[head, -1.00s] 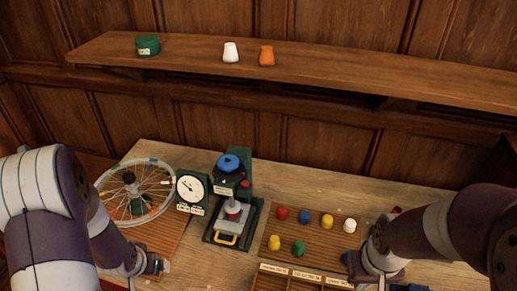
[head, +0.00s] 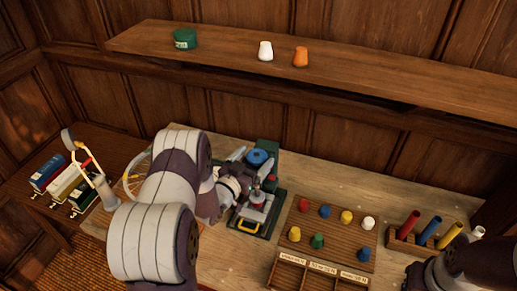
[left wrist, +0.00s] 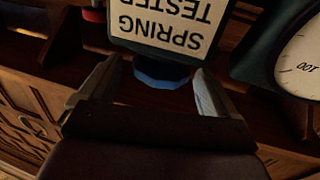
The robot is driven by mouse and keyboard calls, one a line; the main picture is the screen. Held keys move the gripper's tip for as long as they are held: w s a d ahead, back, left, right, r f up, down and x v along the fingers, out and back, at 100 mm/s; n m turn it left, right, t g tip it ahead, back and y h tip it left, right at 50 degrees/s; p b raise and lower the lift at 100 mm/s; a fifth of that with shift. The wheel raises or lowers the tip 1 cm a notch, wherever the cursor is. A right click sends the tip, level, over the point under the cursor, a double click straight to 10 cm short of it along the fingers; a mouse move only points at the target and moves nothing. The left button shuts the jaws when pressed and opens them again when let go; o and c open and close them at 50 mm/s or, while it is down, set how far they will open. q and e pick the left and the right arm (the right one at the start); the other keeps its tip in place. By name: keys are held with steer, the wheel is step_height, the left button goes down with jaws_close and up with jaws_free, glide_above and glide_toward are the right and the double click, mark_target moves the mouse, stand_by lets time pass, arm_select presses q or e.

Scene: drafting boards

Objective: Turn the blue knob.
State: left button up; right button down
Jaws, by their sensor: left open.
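The blue knob (head: 261,157) sits on top of a green spring tester (head: 268,226) on the bench. In the left wrist view the blue knob (left wrist: 160,78) shows upside down, below the SPRING TESTER label (left wrist: 165,27) and partly hidden by it. My left gripper (head: 246,170) is beside the tester's head, to the left of the knob. Its two fingers are open, and in the wrist view (left wrist: 157,70) they stand either side of the knob in the picture, with visible gaps. I cannot tell whether the knob is fully between them. My right gripper is not visible; only its arm shows at the lower right.
A board (head: 335,225) with several coloured knobs lies to the right, with a compartment tray (head: 322,268) in front. A rack (head: 405,240) holds coloured tubes. My left arm hides the wheel's area.

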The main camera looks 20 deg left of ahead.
arm_select(q)
steer(key=shift+w+d, duration=0.15)
steer(key=shift+w, duration=1.05)
steer(key=c, duration=1)
steer(key=shift+o, duration=0.2)
steer(key=shift+f+m+h+b, duration=0.25)
steer(key=shift+m+h+b, duration=0.15)
steer(key=shift+h+b, duration=0.15)
steer(key=shift+r+h, duration=0.15)
steer(key=shift+h, duration=0.2)
steer(key=shift+r, duration=0.1)
steer(key=o, duration=1)
steer(key=shift+c, duration=0.2)
